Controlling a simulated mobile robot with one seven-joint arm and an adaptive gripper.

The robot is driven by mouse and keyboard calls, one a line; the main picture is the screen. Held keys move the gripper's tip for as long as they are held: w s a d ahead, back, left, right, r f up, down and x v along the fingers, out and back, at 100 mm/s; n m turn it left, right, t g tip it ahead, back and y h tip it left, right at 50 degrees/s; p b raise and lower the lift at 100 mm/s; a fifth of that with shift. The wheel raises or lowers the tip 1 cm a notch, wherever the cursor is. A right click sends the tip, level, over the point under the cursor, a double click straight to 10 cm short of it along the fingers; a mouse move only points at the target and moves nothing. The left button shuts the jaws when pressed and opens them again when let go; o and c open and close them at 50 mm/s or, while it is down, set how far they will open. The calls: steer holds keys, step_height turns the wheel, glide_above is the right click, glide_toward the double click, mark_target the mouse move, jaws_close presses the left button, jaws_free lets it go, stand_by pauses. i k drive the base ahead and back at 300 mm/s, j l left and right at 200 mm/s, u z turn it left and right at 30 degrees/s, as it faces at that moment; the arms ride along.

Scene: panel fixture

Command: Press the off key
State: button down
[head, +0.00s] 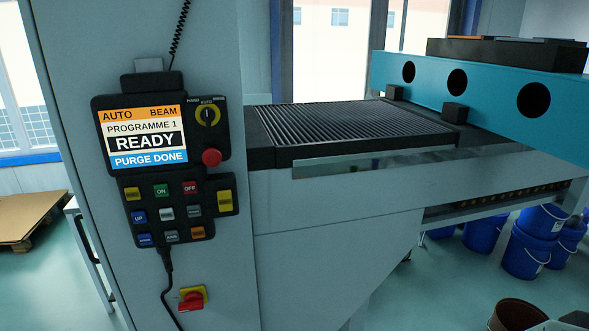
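The off key (190,187) is a small red key with white lettering, in the top row of the keypad on the hanging control pendant (225,143). A green ON key (161,190) sits to its left. A round red button (211,157) is above and to its right. The pendant's screen (145,135) reads AUTO, BEAM, PROGRAMME 1, READY and PURGE DONE. Nothing covers the off key. My gripper is not in the head view.
The pendant hangs on a grey machine column, with a cable running down below it. A red and yellow rotary switch (192,299) is lower on the column. A slatted machine bed (355,128) extends right, beneath a teal beam (480,88). Blue buckets (484,230) stand lower right.

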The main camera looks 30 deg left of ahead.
mark_target(190, 187)
steer(key=u, duration=2.05)
steer(key=j+z, duration=0.2)
steer(key=z, duration=0.25)
steer(key=i+j+z, duration=0.1)
steer(key=j+z, duration=0.2)
steer(key=z, duration=0.15)
steer(key=j+z, duration=0.35)
steer(key=j, duration=0.4)
steer(key=k+j, duration=0.1)
steer(key=j, duration=0.6)
steer(key=j+z, duration=0.1)
steer(key=j, duration=0.6)
steer(key=k, duration=0.1)
